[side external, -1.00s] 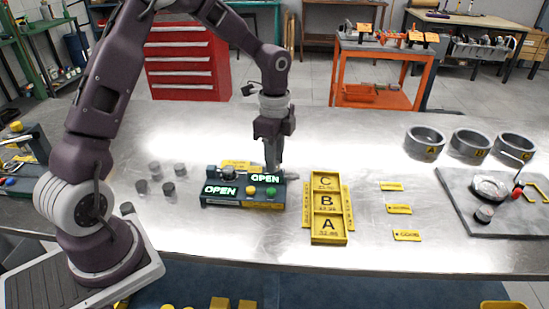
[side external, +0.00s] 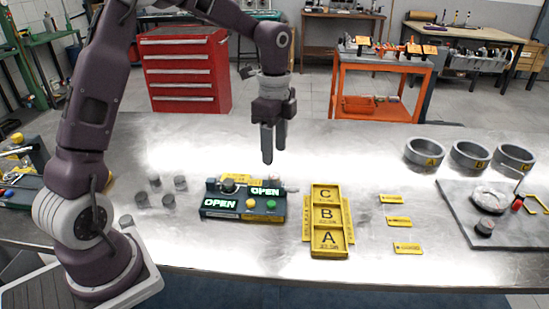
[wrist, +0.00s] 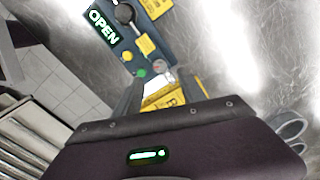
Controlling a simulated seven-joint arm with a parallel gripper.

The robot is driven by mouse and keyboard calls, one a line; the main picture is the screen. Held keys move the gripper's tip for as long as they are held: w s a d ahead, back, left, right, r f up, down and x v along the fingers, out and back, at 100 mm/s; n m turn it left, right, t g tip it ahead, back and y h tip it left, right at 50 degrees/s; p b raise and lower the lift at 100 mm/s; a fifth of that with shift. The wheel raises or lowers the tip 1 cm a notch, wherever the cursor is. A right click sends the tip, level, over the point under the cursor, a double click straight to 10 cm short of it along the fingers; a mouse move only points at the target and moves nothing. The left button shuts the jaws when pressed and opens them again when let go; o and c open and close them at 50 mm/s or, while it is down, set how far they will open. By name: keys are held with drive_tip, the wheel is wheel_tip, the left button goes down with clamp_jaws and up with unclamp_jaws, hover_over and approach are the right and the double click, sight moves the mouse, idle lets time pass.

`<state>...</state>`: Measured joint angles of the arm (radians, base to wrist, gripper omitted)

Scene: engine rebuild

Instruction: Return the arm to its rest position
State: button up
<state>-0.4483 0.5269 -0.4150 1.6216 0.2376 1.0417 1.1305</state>
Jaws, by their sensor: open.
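My gripper (side external: 273,143) hangs fingers down in the side external view, above and behind the dark green control box. It is open, and I see nothing between its fingers. The control box (side external: 243,203) stands on the metal table with two lit OPEN displays, a yellow button and a green button. In the wrist view the control box (wrist: 125,38) lies beyond my fingertips (wrist: 157,90). Part of the yellow lettered tray (wrist: 178,98) also shows there, partly hidden by my gripper.
A yellow tray marked A, B and C (side external: 327,240) lies right of the box. Several dark cylinders (side external: 168,200) stand left of it. Yellow tags (side external: 398,222), grey rings (side external: 470,156) and a grey plate (side external: 465,220) are farther right. The table behind the tray is clear.

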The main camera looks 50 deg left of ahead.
drive_tip(key=s+d+r+n+t+y, duration=0.1)
drive_tip(key=s+d+r+n+t, duration=0.35)
drive_tip(key=s+r, duration=0.75)
drive_tip(key=s+d+f+n+t+h, duration=0.1)
drive_tip(key=s+d+f+n, duration=0.1)
drive_tip(key=s+n, duration=0.7)
drive_tip(key=s, duration=0.4)
drive_tip(key=shift+s+d+f, duration=0.15)
drive_tip(key=shift+d, duration=0.2)
